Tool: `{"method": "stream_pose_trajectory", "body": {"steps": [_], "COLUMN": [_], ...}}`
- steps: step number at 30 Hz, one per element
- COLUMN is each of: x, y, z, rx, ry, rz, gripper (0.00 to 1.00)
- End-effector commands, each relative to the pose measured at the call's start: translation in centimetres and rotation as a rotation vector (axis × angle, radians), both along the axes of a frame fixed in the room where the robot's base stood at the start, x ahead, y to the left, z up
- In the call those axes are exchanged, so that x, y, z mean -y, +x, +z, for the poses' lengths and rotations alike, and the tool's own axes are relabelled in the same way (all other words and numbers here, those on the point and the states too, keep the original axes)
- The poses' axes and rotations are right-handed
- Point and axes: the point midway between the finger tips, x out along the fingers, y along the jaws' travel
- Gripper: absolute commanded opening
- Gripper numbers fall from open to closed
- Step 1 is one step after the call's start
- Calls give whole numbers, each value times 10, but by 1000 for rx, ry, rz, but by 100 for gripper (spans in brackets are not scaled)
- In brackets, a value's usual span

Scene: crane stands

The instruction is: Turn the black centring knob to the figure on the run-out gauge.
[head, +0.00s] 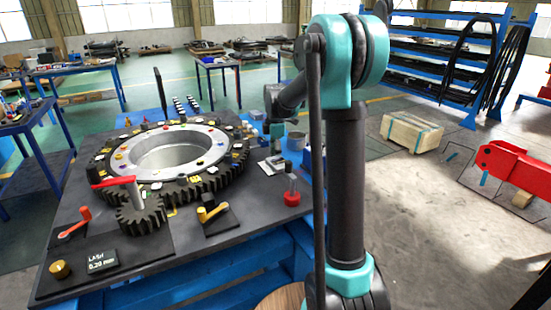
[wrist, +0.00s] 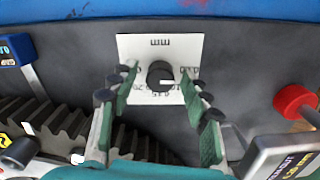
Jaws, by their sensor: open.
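The black centring knob (wrist: 160,74) stands on a white dial plate (wrist: 190,48) in the wrist view. Small figures ring the knob, upside down and too blurred to read surely; "mm" shows at the top. My gripper (wrist: 160,84) is open, with one green-padded finger on each side of the knob and a gap to each. The run-out gauge (wrist: 290,158) is at the lower right, cut off; its figure is not clearly legible. In the head view my arm and gripper hide the knob.
A large toothed ring (head: 112,170) and a pinion with a red-handled lever (head: 110,182) fill the bench's left side. A lash display (head: 103,260) and a brass knob (head: 60,269) are at the front left.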

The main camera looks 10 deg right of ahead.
Motion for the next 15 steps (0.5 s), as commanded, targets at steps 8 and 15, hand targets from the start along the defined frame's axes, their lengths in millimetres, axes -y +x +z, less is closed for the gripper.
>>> {"method": "stream_pose_trajectory", "body": {"steps": [8, 15], "x": [0, 0], "y": [0, 0], "z": [0, 0], "rx": [0, 0], "ry": [0, 0], "rz": [0, 0], "gripper": [31, 2]}}
